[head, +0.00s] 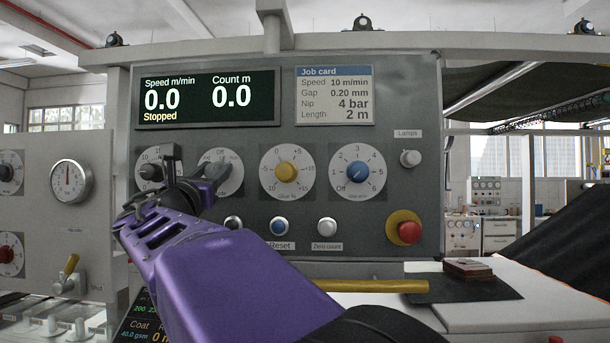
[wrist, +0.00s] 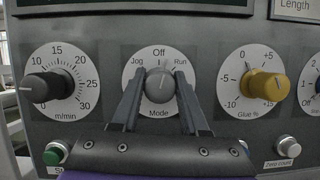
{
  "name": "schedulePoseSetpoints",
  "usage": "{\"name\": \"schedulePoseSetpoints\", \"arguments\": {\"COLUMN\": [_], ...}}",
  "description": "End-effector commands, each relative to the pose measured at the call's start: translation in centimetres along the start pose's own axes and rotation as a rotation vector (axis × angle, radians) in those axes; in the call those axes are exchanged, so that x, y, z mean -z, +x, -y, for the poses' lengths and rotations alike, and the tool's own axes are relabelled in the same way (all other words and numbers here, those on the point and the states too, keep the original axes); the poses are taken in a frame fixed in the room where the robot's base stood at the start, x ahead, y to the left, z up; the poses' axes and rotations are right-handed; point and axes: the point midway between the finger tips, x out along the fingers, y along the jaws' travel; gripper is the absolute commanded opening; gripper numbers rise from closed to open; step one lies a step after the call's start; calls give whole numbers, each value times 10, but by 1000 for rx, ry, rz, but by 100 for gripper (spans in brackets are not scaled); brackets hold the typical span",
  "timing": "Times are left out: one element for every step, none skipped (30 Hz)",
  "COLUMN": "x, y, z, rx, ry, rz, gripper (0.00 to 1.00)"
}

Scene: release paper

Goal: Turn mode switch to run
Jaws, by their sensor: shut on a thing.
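The mode switch is a round grey knob (wrist: 160,86) on a pale dial marked Jog, Off and Run, in the middle of the wrist view. My gripper (wrist: 160,79) has one finger on each side of the knob and is shut on it. The knob's pointer appears tilted right of Off, towards Run; its exact stop is hard to tell. In the head view my purple gripper (head: 194,168) reaches up to the panel and covers much of the mode dial (head: 232,178). The display (head: 208,99) reads Stopped, with speed and count at 0.0.
A black speed knob (wrist: 47,87) sits left of the mode dial and a yellow glue knob (wrist: 264,86) sits right. A blue knob (head: 358,173), a red button (head: 409,232) and the Reset button (head: 279,225) are further right. A yellow bar (head: 370,286) runs below the panel.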

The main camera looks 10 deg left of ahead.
Motion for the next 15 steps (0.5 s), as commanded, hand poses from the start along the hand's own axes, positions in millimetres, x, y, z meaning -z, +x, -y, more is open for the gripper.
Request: {"name": "schedulePoseSetpoints", "arguments": {"x": [0, 1, 0, 0, 0, -1, 0, 0, -1, -1, -1, -1, -1, -1, -1], "y": [0, 0, 0, 0, 0, 1, 1, 1, 1, 1, 1, 1, 1, 1, 1], "z": [0, 0, 0, 0, 0, 0, 0, 0, 0, 0, 0, 0, 1, 1, 1], "rx": [17, 26, 40, 50, 59, 72, 82, 90, 102, 111, 119, 129, 136, 144, 152], "ry": [38, 62, 95, 118, 142, 173, 195, 218, 245, 267, 286, 310, 328, 344, 365], "rz": [2, 1, 2, 2, 1, 2, 1, 1, 2, 1, 1, 1, 2, 1, 1], "gripper": [0, 0, 0, 0, 0, 0, 0, 0, 0, 0, 0, 0, 0, 0, 0]}}
